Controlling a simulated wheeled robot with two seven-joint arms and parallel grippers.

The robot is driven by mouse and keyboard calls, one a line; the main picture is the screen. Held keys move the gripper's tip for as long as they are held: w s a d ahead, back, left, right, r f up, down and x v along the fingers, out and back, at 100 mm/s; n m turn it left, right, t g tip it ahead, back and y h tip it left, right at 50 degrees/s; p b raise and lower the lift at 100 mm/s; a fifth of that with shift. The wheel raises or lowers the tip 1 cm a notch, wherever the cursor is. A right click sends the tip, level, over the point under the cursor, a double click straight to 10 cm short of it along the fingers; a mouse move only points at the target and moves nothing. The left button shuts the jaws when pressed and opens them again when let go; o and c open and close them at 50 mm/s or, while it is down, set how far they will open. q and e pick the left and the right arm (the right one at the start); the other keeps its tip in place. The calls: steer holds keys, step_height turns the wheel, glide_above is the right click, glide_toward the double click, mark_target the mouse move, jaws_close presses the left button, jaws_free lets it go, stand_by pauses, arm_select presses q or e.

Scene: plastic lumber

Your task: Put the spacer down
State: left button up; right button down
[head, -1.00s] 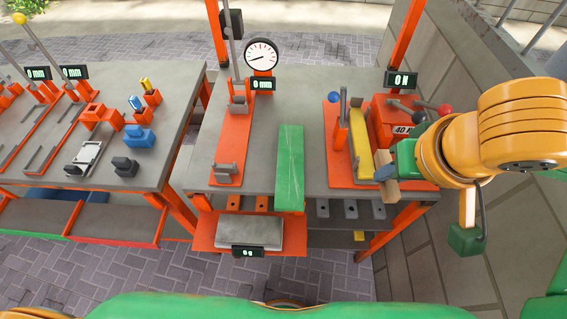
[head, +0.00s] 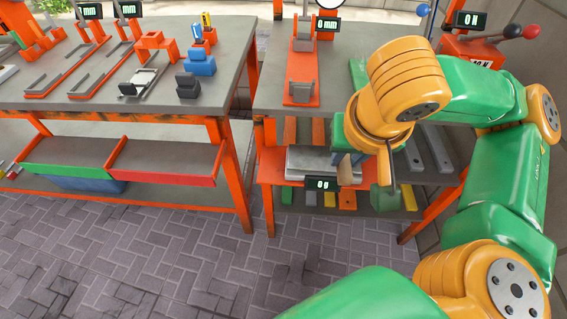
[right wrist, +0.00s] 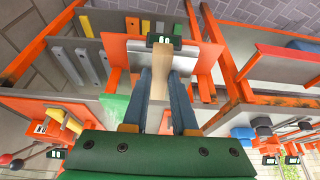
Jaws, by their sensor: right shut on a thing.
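The spacer, a tan wooden-looking block (right wrist: 175,62), is between the blue-grey fingers of my right gripper (right wrist: 166,84) in the right wrist view. In the head view the spacer (head: 343,166) shows below my orange wrist, partly hidden, and my right gripper (head: 338,156) is shut on it. It is over or near the scale's grey plate (head: 303,160); I cannot tell whether they touch. The scale's display (head: 320,184) reads 0 g. My left gripper is not in view.
A low shelf under the right bench holds several coloured bars (head: 348,199) and grey drilled bars (head: 437,147). A second bench (head: 190,88) with fixtures and blue blocks (head: 199,62) stands to the left. Paved floor (head: 190,240) lies open in front.

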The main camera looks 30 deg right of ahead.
arm_select(q)
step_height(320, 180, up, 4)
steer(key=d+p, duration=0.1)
steer(key=p, duration=0.2)
arm_select(e)
steer(key=w, duration=0.2)
steer(key=w+d+f, duration=0.1)
steer(key=shift+w+d, duration=0.1)
steer(key=w+f+b, duration=0.4)
steer(key=w, duration=0.1)
glide_toward(308, 156)
steer(key=shift+w+d+f, duration=0.6)
steer(key=shift+w+f, duration=0.15)
steer(key=shift+f, duration=0.1)
steer(key=f, duration=0.3)
steer(key=shift+w+b, duration=0.25)
steer(key=shift+b, duration=0.15)
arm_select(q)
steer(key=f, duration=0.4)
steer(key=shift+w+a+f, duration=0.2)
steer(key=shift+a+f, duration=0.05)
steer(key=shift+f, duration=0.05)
arm_select(e)
steer(key=shift+f, duration=0.3)
steer(key=shift+f, duration=0.15)
steer(key=c, duration=0.7)
jaws_free()
